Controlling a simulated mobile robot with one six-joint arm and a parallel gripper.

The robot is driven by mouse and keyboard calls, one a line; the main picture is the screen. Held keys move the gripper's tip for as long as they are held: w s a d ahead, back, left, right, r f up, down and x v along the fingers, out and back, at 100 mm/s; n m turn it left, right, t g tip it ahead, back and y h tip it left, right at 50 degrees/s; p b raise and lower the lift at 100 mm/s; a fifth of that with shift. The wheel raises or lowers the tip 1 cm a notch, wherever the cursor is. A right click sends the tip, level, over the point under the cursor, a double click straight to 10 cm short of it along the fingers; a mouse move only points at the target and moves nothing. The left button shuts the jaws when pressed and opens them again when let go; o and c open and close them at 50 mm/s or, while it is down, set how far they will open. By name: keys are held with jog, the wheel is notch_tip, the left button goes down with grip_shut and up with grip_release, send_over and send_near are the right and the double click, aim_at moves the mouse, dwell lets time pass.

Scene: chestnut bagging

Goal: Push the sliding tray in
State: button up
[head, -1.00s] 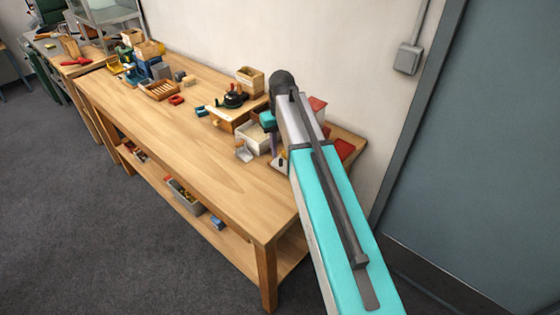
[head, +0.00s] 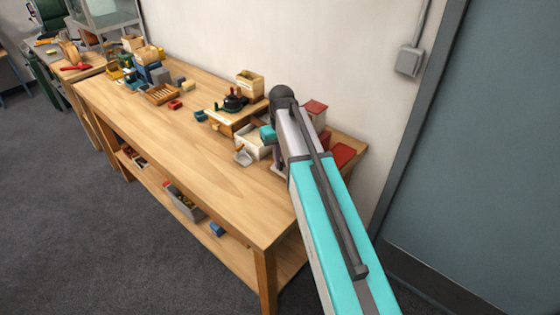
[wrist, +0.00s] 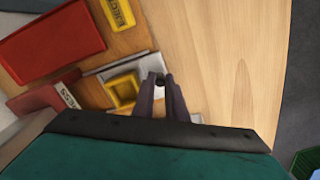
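My gripper (wrist: 162,80) shows in the wrist view with its two dark fingers drawn together at the tips; nothing is seen held between them. A pale grey-white flat piece (wrist: 153,67), perhaps the sliding tray, lies right by the fingertips; whether they touch it I cannot tell. A grey rail-like strip (wrist: 115,65) runs to its left, beside a yellow open box (wrist: 122,91). In the head view my arm hides the fingers and most of this spot at the bench's near right end.
The wooden bench (head: 205,180) has clear room along its front. A red tray (wrist: 50,40), a red labelled box (wrist: 48,95) and a yellow labelled box (wrist: 118,14) crowd the left of the wrist view.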

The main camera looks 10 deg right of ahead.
grip_shut()
jog(key=shift+w+d, duration=0.7)
jog(key=shift+d, duration=0.25)
jog(key=shift+w+d, duration=0.7)
jog(key=shift+d, duration=0.2)
jog(key=shift+w+d, duration=0.7)
jog(key=shift+d, duration=0.25)
jog(key=o, duration=0.6)
grip_release()
jog(key=shift+r, duration=0.15)
jog(key=shift+r+p, duration=4.15)
jog(key=shift+r, duration=2.6)
